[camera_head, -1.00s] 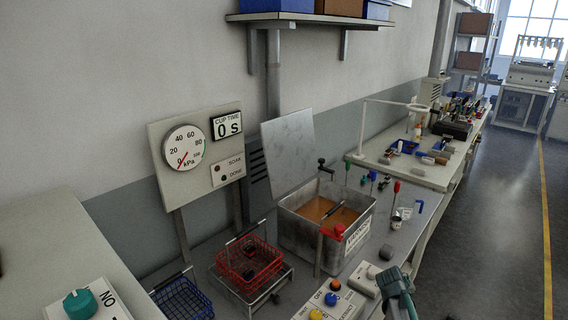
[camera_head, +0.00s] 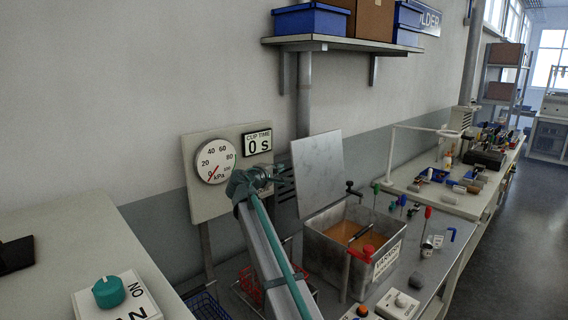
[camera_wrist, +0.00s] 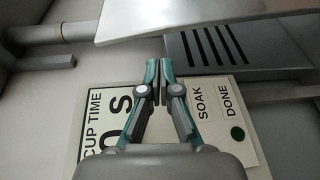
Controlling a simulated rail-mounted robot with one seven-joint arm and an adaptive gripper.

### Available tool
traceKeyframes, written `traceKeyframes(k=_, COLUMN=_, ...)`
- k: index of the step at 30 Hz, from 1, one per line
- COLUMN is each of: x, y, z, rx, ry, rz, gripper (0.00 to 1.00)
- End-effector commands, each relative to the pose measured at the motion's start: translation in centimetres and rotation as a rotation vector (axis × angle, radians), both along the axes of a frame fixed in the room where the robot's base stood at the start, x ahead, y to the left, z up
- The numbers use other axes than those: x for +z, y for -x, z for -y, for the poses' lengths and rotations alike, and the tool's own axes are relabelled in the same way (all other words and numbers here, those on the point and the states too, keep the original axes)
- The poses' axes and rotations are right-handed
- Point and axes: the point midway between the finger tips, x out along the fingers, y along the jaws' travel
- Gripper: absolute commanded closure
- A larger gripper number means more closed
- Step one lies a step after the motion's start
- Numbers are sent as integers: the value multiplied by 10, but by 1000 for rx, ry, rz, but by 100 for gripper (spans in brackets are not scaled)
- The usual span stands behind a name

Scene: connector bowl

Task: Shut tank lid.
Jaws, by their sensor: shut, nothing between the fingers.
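The tank (camera_head: 350,250) is an open metal box with orange liquid inside, on the bench at the middle of the head view. Its lid (camera_head: 318,170), a flat grey metal plate, stands raised at the tank's back left. My gripper (camera_head: 287,180) is up left of the lid, in front of the gauge panel, apart from the lid as far as I can tell. In the wrist view the gripper (camera_wrist: 159,68) is shut and empty, its fingertips just below the pale plate edge of the lid (camera_wrist: 190,14).
The gauge panel (camera_head: 202,200) with its cup time display (camera_head: 257,142) stands behind my arm. A red-handled clamp (camera_head: 361,254) is at the tank's front. A shelf (camera_head: 340,43) with blue boxes hangs above. A red basket (camera_head: 247,280) is partly hidden by my arm.

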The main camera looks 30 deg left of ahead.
Motion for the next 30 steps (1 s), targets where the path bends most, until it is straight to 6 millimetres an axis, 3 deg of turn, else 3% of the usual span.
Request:
traceKeyframes(k=1, x=6, y=10, z=-19, rx=12, ry=44, rz=19, gripper=100)
traceKeyframes(k=3, x=12, y=19, z=-31, rx=21, ry=89, rz=38, gripper=100)
traceKeyframes(k=8, x=17, y=20, z=-40, rx=24, ry=125, rz=55, gripper=100)
traceKeyframes(k=14, x=17, y=-6, z=-41, rx=23, ry=124, rz=52, gripper=100)
traceKeyframes(k=25, x=13, y=-77, z=-47, rx=23, ry=121, rz=51, gripper=100)
traceKeyframes(k=30, x=17, y=-66, z=-19, rx=24, ry=120, rz=52, gripper=100)
